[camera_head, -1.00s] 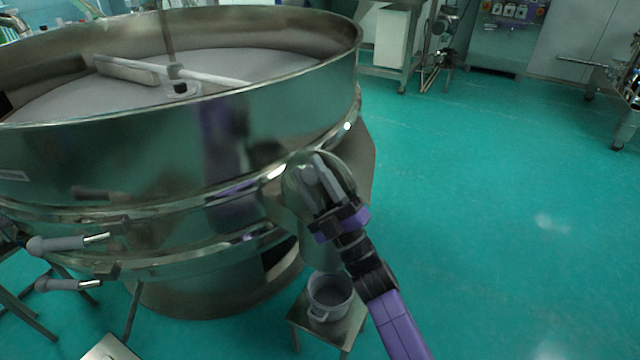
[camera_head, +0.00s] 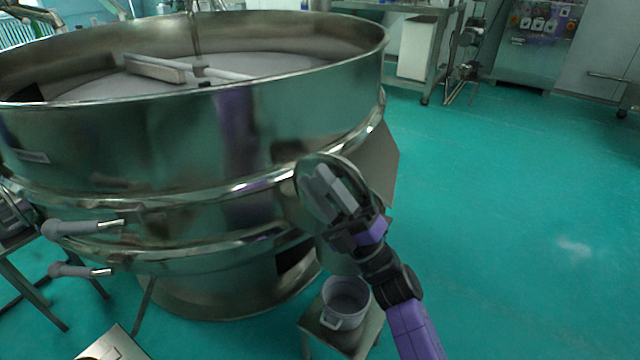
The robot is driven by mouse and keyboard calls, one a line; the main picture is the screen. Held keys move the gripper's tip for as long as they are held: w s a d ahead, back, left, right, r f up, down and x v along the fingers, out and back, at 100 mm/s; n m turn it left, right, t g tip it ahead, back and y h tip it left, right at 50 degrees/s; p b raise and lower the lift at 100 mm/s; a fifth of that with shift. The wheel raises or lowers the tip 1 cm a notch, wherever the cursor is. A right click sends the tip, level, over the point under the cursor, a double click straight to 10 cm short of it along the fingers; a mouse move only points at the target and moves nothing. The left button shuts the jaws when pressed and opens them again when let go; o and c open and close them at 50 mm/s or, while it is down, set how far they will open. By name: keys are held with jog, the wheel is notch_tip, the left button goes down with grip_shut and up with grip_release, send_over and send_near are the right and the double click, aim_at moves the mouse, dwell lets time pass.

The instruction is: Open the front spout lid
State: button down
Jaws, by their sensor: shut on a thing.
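The vibrating sieve (camera_head: 150,140) is a large steel drum that fills the left of the view. Its front spout (camera_head: 376,165) juts from the right side of the drum, largely behind my arm. A rounded shiny metal lid (camera_head: 308,198) shows at the spout's near end. My gripper (camera_head: 325,182) is at the lid, with its grey fingers shut on it. The fingers and wrist hide part of the lid, and I cannot tell how far it stands open.
A metal pot (camera_head: 346,305) stands on a small stool (camera_head: 318,326) below the spout. Two grey-handled clamps (camera_head: 80,229) stick out at the drum's left. The green floor (camera_head: 510,230) to the right is clear. Steel equipment (camera_head: 420,60) stands at the back.

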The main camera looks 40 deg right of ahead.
jog(key=c, duration=1)
grip_release()
jog(key=shift+o, duration=0.2)
jog(key=v, duration=0.8)
jog(key=shift+b, duration=0.35)
jog(key=d+b+v, duration=0.1)
jog(key=b+v, duration=0.4)
jog(key=v, duration=0.4)
jog(key=shift+w, duration=0.2)
